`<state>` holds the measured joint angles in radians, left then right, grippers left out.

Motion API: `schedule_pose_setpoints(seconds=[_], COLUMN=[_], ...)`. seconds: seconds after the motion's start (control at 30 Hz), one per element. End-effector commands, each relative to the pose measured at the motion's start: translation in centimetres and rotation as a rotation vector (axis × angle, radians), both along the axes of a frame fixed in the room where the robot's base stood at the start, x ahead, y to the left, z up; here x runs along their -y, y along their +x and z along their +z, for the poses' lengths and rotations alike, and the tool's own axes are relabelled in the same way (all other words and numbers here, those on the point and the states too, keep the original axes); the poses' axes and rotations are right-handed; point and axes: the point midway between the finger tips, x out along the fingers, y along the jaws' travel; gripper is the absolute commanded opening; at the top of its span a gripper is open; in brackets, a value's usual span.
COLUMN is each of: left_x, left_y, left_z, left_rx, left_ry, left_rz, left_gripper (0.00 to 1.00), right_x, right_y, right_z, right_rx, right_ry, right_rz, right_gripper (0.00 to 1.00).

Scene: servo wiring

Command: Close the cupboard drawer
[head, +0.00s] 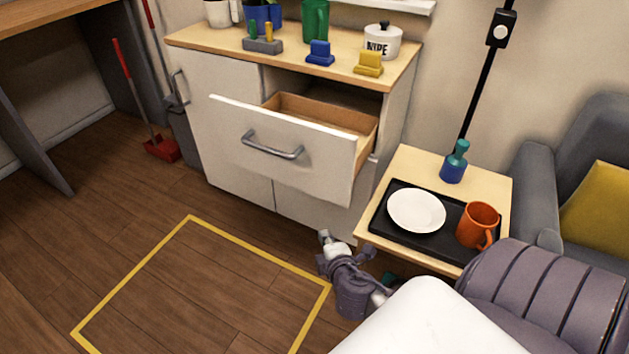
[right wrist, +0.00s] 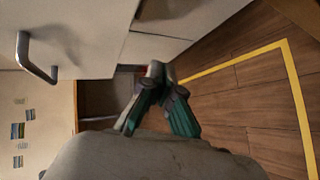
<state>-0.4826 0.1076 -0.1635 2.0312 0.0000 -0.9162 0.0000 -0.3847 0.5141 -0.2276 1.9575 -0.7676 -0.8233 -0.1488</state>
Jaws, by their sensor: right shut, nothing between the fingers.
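The cupboard (head: 228,125) has its top drawer (head: 285,140) pulled well out, with its wooden inside showing and empty where I can see. The drawer's white front has a grey bar handle (head: 272,146), which also shows in the right wrist view (right wrist: 35,60). My right gripper (head: 324,237) is shut and empty, low in front of the cupboard, below and to the right of the drawer front, apart from it. Its closed fingers also show in the right wrist view (right wrist: 155,72). My left gripper is not in view.
A side table (head: 407,165) with a black tray (head: 385,226), white plate (head: 416,210), orange mug (head: 478,225) and blue bottle (head: 454,165) stands right of the cupboard, close to my right arm. Pots and blocks stand on the cupboard top. Floor inside the yellow outline (head: 140,268) is clear.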

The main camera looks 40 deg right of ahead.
Motion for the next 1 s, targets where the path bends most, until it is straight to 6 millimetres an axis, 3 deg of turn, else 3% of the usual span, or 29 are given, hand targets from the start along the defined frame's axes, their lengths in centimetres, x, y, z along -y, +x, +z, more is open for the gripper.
schedule_pose_setpoints(seconds=[0.2, 0.33, 0.57, 1.0], left_x=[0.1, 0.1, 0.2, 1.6], left_y=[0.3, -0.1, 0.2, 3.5], left_z=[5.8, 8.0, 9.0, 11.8], left_rx=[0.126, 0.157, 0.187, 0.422], left_ry=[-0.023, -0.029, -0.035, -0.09], left_rz=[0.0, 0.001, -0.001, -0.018], left_gripper=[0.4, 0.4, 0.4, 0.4], right_x=[-1.9, -2.5, -1.8, 2.1], right_y=[0.1, -0.5, 1.1, 9.0], right_z=[9.6, 12.7, 13.8, 13.5], right_rx=[0.262, 0.333, 0.352, 0.348], right_ry=[-0.171, -0.207, -0.218, -0.22], right_rz=[0.047, 0.05, 0.048, 0.047], right_gripper=[0.0, 0.0, 0.0, 0.0])
